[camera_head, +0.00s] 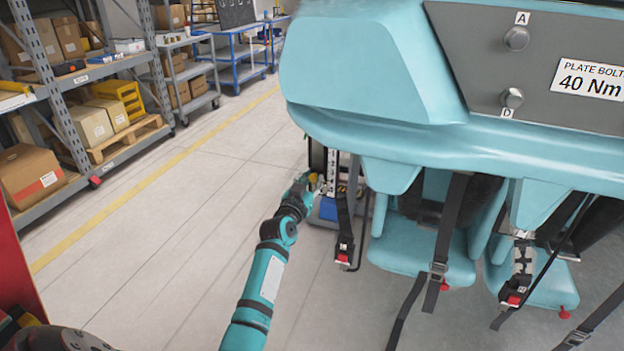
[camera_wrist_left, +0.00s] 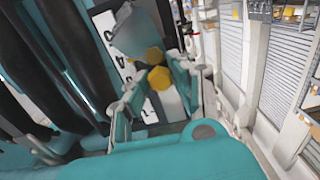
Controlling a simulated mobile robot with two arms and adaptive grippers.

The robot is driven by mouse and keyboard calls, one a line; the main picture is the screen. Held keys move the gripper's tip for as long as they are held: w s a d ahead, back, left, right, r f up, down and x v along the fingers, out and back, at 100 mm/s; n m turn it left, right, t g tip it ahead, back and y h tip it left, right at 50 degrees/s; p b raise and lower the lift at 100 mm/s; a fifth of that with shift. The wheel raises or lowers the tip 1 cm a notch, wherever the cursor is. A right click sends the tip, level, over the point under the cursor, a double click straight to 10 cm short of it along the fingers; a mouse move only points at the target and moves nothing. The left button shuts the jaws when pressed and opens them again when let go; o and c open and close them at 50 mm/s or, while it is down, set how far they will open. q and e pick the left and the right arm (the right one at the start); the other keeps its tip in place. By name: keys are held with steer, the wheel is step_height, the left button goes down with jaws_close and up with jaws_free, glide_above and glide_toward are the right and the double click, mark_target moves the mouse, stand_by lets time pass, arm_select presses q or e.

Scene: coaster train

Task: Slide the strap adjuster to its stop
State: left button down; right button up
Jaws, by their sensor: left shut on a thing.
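My left gripper (camera_head: 311,186) reaches up to the side of the teal train seat row, at a white strip with dark marks (camera_head: 331,166). In the left wrist view the strip (camera_wrist_left: 107,40) carries black numbers. The fingers of my left gripper (camera_wrist_left: 152,72) are shut on a small part with yellow knobs (camera_wrist_left: 159,78), which I take to be the strap adjuster. The fingers hide most of its body. The strip's ends and any stop are not clear. My right gripper is not in view.
Black straps (camera_head: 449,215) with buckles hang over the teal seats (camera_head: 409,248) to the right. A grey panel (camera_head: 560,105) with knobs labelled A and D is above them. Shelving with boxes (camera_head: 92,125) stands at the left. The floor (camera_head: 190,230) between is clear.

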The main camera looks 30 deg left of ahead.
arm_select(q)
steer(key=c, duration=1.1)
jaws_free()
steer(key=shift+r, duration=0.15)
steer(key=shift+o, duration=0.2)
steer(key=v, duration=1.2)
